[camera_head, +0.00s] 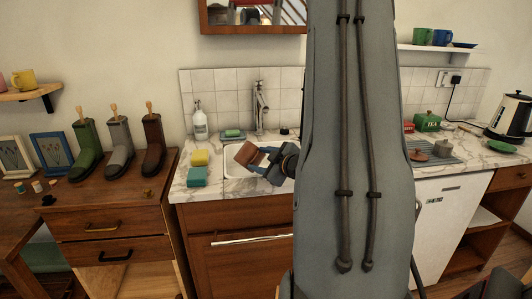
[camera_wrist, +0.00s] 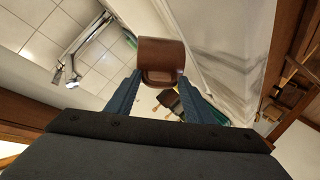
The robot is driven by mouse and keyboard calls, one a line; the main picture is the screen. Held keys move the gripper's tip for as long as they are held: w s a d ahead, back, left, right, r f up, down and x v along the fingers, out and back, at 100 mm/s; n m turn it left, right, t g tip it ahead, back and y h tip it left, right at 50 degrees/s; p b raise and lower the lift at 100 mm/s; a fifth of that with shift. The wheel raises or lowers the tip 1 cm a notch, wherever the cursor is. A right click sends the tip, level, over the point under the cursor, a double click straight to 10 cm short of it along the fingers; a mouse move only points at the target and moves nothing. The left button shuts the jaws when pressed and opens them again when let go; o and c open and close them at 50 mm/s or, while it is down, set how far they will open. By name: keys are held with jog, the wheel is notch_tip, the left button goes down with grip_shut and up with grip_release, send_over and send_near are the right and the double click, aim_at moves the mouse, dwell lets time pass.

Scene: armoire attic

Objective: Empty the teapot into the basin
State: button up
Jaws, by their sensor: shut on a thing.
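My gripper (camera_head: 268,163) is shut on the brown teapot (camera_head: 248,153) and holds it tilted over the white basin (camera_head: 234,169) in the counter. In the wrist view the teapot (camera_wrist: 161,52) sits between the two blue fingers of my gripper (camera_wrist: 158,80), with a loop-shaped part facing the camera. Its spout and contents cannot be made out, and no stream of liquid shows. My arm hides the right part of the basin.
The tap (camera_head: 259,100) stands behind the basin. A soap bottle (camera_head: 200,121), a yellow sponge (camera_head: 200,157) and a teal block (camera_head: 197,176) stand to its left. A small brown lid-like thing (camera_head: 419,155) and a green tea tin (camera_head: 427,122) are on the right counter.

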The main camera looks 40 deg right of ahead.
jog(key=shift+s+d+r+p, duration=0.1)
jog(key=shift+d+r+p, duration=0.05)
jog(key=shift+r+p, duration=0.4)
jog(key=shift+d+r+m+y+p, duration=0.45)
jog(key=shift+r+m+y+p, duration=0.05)
jog(key=shift+m+p, duration=0.5)
jog(key=shift+d+r+m+p, duration=0.2)
jog(key=shift+m+p, duration=0.1)
jog(key=shift+p, duration=0.15)
jog(key=shift+d+r+m+y+p, duration=0.45)
jog(key=shift+d+m+y+p, duration=0.15)
jog(key=shift+d+m+p, duration=0.2)
jog(key=shift+d+r, duration=0.2)
jog(key=shift+d, duration=0.35)
jog(key=shift+d+r+m+y+p, duration=0.3)
jog(key=shift+d+m+p, duration=0.35)
jog(key=shift+p, duration=0.6)
jog(key=shift+d+r+m+y+p, duration=0.15)
jog(key=shift+d+m+y+p, duration=0.25)
jog(key=shift+m+p, duration=0.6)
